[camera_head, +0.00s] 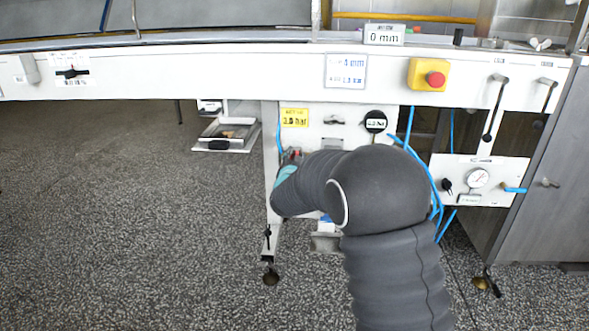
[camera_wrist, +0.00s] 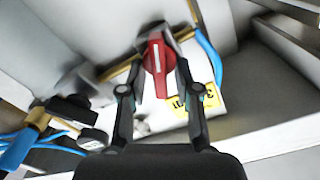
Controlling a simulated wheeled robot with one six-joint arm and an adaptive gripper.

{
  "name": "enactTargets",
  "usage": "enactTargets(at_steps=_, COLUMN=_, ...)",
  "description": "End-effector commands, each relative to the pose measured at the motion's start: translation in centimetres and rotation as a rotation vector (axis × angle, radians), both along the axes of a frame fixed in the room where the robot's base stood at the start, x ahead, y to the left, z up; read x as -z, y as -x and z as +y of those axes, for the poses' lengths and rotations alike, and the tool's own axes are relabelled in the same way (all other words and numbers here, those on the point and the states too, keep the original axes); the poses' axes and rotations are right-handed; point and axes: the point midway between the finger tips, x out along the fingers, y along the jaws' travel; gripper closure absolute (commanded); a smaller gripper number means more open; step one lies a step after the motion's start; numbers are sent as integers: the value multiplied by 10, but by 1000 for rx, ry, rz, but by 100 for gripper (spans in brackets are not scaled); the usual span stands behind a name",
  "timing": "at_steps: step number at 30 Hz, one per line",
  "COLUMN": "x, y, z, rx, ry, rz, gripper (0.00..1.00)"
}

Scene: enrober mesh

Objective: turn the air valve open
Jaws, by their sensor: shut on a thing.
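The air valve's red handle (camera_wrist: 157,68), with a white stripe along it, stands near the middle of the wrist view. It points roughly up and down in that picture, on a grey valve body. My gripper (camera_wrist: 161,80) is shut on the handle, with one dark finger on each side of it. In the head view only a small red part of the handle (camera_head: 292,153) shows. It is on the left of the panel under the conveyor. My grey arm hides most of the gripper and valve there.
A yellow pressure label (camera_head: 294,118) sits above the valve. Blue hoses (camera_head: 428,172) and a gauge panel (camera_head: 488,181) are to the right. A red stop button (camera_head: 435,79) is on the white rail above. The floor at left is mostly clear.

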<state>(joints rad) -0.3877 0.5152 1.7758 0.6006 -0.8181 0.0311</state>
Motion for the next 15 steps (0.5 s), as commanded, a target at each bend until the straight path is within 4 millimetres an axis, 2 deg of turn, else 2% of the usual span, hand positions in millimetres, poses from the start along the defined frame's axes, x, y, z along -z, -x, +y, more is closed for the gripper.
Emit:
enactTargets(at_steps=1, x=9, y=0, z=0, rx=0, ry=-45, rz=-2, gripper=100)
enactTargets(at_steps=15, x=8, y=0, z=-5, rx=0, ry=-491, rz=-13, gripper=100)
